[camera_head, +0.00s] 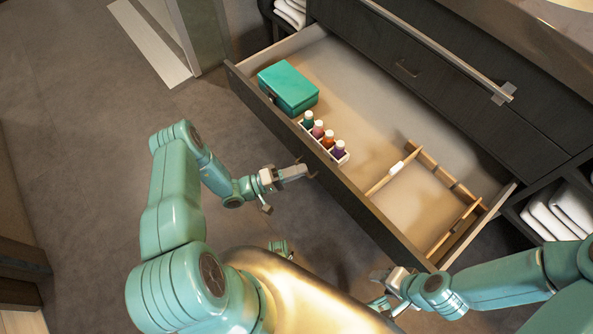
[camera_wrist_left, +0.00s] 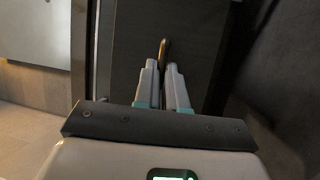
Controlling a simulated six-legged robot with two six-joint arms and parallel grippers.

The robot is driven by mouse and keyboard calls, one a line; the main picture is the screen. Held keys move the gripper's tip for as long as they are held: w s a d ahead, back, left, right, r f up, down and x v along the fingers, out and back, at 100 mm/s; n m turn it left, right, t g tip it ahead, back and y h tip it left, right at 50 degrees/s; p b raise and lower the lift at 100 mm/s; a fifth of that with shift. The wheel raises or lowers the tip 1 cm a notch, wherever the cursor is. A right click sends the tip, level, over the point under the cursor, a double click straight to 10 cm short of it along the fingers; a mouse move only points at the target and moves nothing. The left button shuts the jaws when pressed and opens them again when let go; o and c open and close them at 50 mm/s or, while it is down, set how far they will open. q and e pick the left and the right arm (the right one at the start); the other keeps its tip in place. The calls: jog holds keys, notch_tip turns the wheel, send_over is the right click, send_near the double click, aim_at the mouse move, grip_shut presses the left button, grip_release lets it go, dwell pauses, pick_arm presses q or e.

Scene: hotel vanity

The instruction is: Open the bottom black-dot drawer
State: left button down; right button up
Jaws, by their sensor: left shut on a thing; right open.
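The drawer (camera_head: 365,213) under the dark vanity is pulled well out, its pale inside open to view. My left gripper (camera_head: 300,171) is at the outer face of the drawer front. In the left wrist view my left gripper (camera_wrist_left: 164,68) has its two fingers close together on a thin bronze-coloured handle (camera_wrist_left: 163,47) on the dark front. Most of the handle is hidden between the fingers. No black dot can be made out. My right gripper (camera_head: 382,289) is open and empty, low in front of the drawer's near right corner, apart from it.
The drawer holds a teal box (camera_head: 288,86), a white rack of several small bottles (camera_head: 324,137) and wooden dividers (camera_head: 428,165). Above it are a closed front with a small handle (camera_head: 406,70) and a long metal bar (camera_head: 440,52). White towels (camera_head: 573,208) lie at right. The floor at left is clear.

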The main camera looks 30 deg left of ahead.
pick_arm(q)
jog(key=c, duration=1.2)
grip_release()
jog(key=shift+a, duration=0.15)
jog(key=v, duration=1.6)
jog(key=shift+s, duration=0.15)
